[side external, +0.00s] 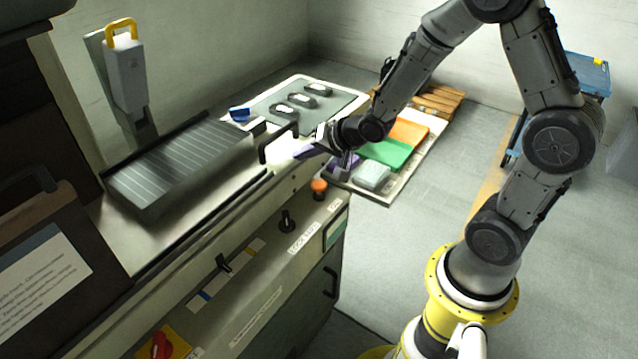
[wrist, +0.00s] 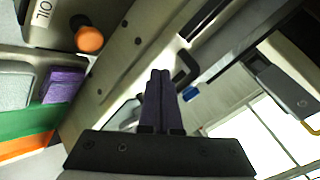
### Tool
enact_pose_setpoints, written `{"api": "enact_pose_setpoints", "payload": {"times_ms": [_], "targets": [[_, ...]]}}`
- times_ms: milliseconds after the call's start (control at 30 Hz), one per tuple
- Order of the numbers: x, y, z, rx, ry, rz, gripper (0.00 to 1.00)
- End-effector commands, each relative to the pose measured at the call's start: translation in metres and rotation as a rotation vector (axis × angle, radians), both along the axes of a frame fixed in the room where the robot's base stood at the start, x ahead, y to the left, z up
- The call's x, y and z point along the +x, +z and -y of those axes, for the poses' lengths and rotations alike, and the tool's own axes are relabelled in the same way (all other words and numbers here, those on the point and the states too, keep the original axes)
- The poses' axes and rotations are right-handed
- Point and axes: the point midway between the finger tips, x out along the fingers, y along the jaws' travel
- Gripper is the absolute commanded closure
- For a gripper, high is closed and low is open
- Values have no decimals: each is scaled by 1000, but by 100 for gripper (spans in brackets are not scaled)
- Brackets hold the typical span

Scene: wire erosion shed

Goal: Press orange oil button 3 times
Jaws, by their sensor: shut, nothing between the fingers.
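The orange oil button (side external: 319,186) is a round knob on the machine's front panel, near the panel's right end in the side view. In the wrist view the button (wrist: 89,39) is at the upper left, beside a white label reading OIL (wrist: 42,10). My gripper (side external: 305,152) is above the button and a little left of it in the side view, near the bench's front edge. In the wrist view my gripper (wrist: 160,76) shows two dark purple fingers together with nothing between them. They are apart from the button and point to its right.
A black handle (side external: 278,142) stands close to my gripper. The panel also carries a black knob (side external: 287,221), a black lever (side external: 222,263) and a red switch (side external: 158,345). A low board with green (side external: 386,153) and orange pieces lies behind.

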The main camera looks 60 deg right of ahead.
Motion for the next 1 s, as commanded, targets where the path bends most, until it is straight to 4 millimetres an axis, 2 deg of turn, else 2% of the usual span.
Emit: {"api": "enact_pose_setpoints", "payload": {"times_ms": [267, 467, 633, 1000], "targets": [[-10, 6, 6, -36, 159, -30, 100], [-19, 8, 21, -91, 242, -56, 100], [-21, 10, 43, -107, 214, -58, 100], [-22, 9, 45, -106, 207, -59, 100]]}}
